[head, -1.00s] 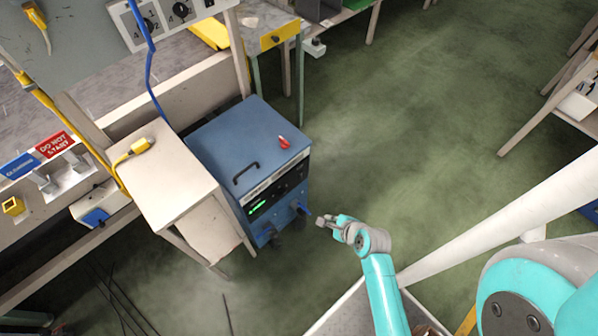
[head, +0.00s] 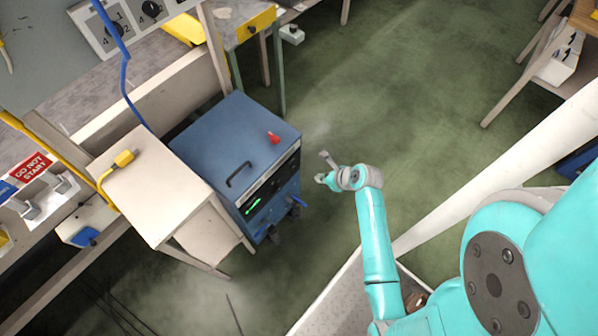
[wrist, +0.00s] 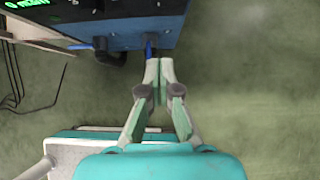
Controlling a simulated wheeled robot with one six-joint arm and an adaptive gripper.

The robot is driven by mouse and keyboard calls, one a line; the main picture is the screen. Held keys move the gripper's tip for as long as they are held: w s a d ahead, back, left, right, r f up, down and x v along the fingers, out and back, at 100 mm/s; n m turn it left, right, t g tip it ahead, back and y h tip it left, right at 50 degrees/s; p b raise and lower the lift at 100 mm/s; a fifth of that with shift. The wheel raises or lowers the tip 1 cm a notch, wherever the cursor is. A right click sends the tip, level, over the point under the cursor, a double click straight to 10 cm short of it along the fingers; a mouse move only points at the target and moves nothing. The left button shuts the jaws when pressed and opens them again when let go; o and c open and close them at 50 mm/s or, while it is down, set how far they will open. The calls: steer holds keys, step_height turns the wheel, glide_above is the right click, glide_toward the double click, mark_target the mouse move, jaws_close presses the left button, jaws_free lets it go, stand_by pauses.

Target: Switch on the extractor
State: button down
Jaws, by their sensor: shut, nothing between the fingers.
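The extractor is a blue box-shaped unit (head: 215,140) standing on the floor at the middle left in the head view. It has a black handle and a small red part (head: 273,137) on top. Its front panel (head: 268,195) carries a lit green display (head: 254,206), and blue and dark fittings sit low on the front. In the wrist view the display (wrist: 27,4) shows a zero reading at the top left, and a blue fitting (wrist: 149,48) lies just beyond the fingertips. My gripper (head: 323,168) is right of the extractor, apart from it, shut and empty; it also shows in the wrist view (wrist: 159,80).
A cream side table (head: 150,190) with a yellow plug stands against the extractor's left. A workbench with a "DO NOT START" sign (head: 31,167) runs along the left. A panel with dials (head: 135,18) is at the upper left. Green floor (head: 400,100) lies open to the right.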

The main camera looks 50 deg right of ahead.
mark_target(294, 170)
steer(key=w+r+x, duration=0.1)
steer(key=w+x, duration=0.1)
steer(key=x, duration=1)
steer(key=shift+w+r, duration=0.2)
steer(key=shift+w, duration=0.05)
steer(key=shift+a, duration=0.1)
steer(key=shift+w, duration=0.2)
steer(key=shift+r, duration=0.8)
